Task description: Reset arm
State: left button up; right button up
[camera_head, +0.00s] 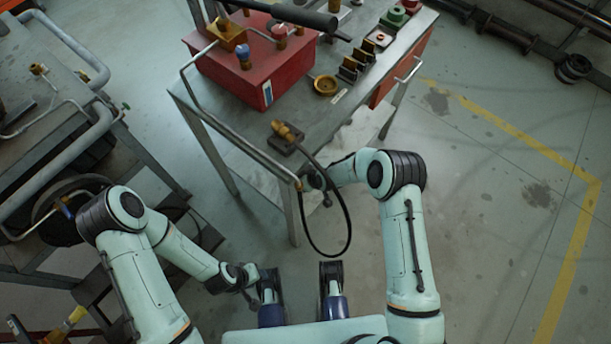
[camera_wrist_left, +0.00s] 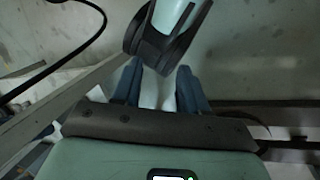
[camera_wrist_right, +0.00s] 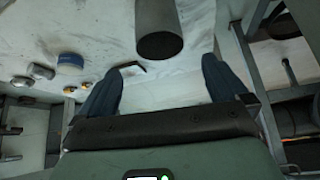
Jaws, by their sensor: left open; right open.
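My left arm comes in from the left in the head view and bends down toward the bottom centre, its gripper (camera_head: 250,298) small and partly hidden there. In the left wrist view, the dark blue fingers of my left gripper (camera_wrist_left: 158,95) stand apart with nothing between them; a pale arm link with a dark end is just beyond. My right arm reaches inward past the near end of the workbench (camera_head: 230,135), where its gripper is mostly hidden. In the right wrist view, the fingers of my right gripper (camera_wrist_right: 165,88) are spread wide and empty.
The workbench carries a red box (camera_head: 260,65) with valves and a brass fitting (camera_head: 287,132). A black hose (camera_head: 348,225) loops off its near end, close to my right forearm. A piped metal rack (camera_head: 60,130) stands left. The floor on the right is clear.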

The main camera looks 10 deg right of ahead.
pick_arm(q)
jog(key=shift+s+d+r, duration=0.1)
jog(key=shift+s+r, duration=0.05)
jog(key=shift+s, duration=0.15)
pick_arm(e)
jog(key=shift+s+d+r, duration=0.2)
jog(key=shift+s+r, duration=0.1)
jog(key=shift+r, duration=0.2)
pick_arm(q)
notch_tip(320, 180, up, 15)
jog(key=s+d+g+p, duration=0.1)
jog(key=p, duration=1.4)
jog(key=shift+s+g, duration=0.3)
jog(key=shift+s, duration=0.1)
pick_arm(e)
jog(key=s+d+r+m+g, duration=0.2)
jog(key=s+r+m, duration=0.1)
jog(key=s, duration=0.8)
jog(key=s+d+r+m+g, duration=0.2)
jog(key=s+r+m, duration=0.2)
jog(key=s, duration=0.7)
jog(key=s+d+r+m+g, duration=0.2)
jog(key=s+r, duration=0.4)
jog(key=s, duration=0.5)
jog(key=shift+s+d+m, duration=0.15)
jog(key=shift+d+m, duration=0.45)
jog(key=shift+m, duration=0.4)
